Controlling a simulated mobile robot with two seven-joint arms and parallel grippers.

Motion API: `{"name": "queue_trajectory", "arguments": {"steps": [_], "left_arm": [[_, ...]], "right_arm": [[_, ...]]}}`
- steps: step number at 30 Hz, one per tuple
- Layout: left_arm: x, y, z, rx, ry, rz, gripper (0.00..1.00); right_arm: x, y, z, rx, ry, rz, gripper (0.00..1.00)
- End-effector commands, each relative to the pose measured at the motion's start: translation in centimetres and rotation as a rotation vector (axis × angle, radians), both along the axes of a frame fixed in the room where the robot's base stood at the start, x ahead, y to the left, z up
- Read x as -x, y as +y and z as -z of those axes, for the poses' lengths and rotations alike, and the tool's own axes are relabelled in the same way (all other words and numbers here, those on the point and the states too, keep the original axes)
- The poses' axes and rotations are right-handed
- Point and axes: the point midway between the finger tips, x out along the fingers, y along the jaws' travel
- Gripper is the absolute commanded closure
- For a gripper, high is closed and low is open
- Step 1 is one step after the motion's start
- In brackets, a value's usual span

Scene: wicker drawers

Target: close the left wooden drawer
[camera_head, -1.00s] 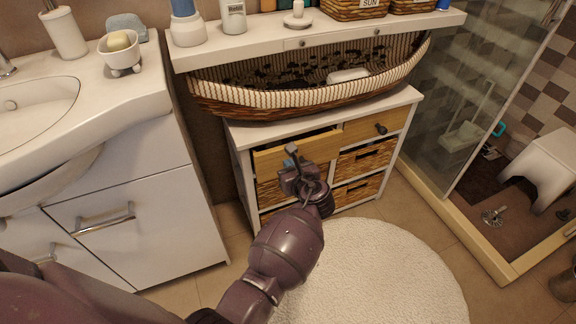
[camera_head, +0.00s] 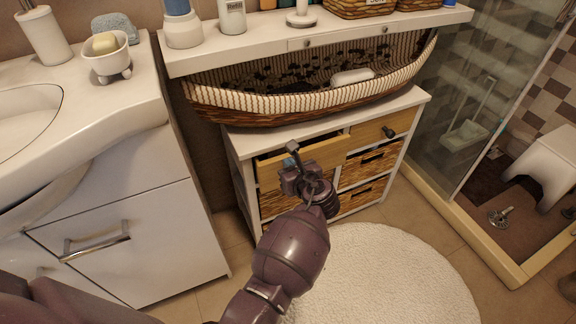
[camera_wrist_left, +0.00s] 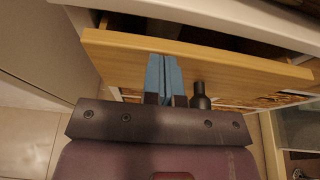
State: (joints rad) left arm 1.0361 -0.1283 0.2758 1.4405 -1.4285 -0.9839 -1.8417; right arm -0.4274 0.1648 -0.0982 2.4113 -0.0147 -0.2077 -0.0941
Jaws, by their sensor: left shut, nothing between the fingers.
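The left wooden drawer (camera_head: 325,155) is in the top left of the white cabinet and stands partly pulled out, with a dark gap above its front. In the left wrist view its light wood front (camera_wrist_left: 225,65) runs across the picture, with the open gap behind its top edge. My left gripper (camera_head: 290,166) is at the drawer front. Its blue fingers (camera_wrist_left: 163,75) are shut together with nothing between them, overlapping the front just left of the dark knob (camera_wrist_left: 200,92). Whether they touch the wood I cannot tell. My right gripper is not in view.
The right wooden drawer (camera_head: 376,130) looks shut. Wicker drawers (camera_head: 368,161) are below. A boat-shaped basket (camera_head: 300,104) stands on the cabinet top. A white sink cabinet (camera_head: 130,240) is at left, a glass shower at right, and a round white rug (camera_head: 385,275) lies in front.

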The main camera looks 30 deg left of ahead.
Motion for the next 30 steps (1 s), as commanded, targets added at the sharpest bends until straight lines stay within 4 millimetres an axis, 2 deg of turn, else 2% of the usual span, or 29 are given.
{"name": "queue_trajectory", "arguments": {"steps": [12,21,30], "left_arm": [[-0.1,0.0,-0.1,-0.001,-0.001,0.000,1.00],[-1.6,1.8,-0.6,-0.003,-0.005,0.000,1.00],[-1.6,2.1,0.0,-0.001,0.000,-0.001,1.00]], "right_arm": [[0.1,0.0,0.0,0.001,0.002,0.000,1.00],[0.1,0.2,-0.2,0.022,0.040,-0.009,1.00],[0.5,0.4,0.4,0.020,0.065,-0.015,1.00]]}}
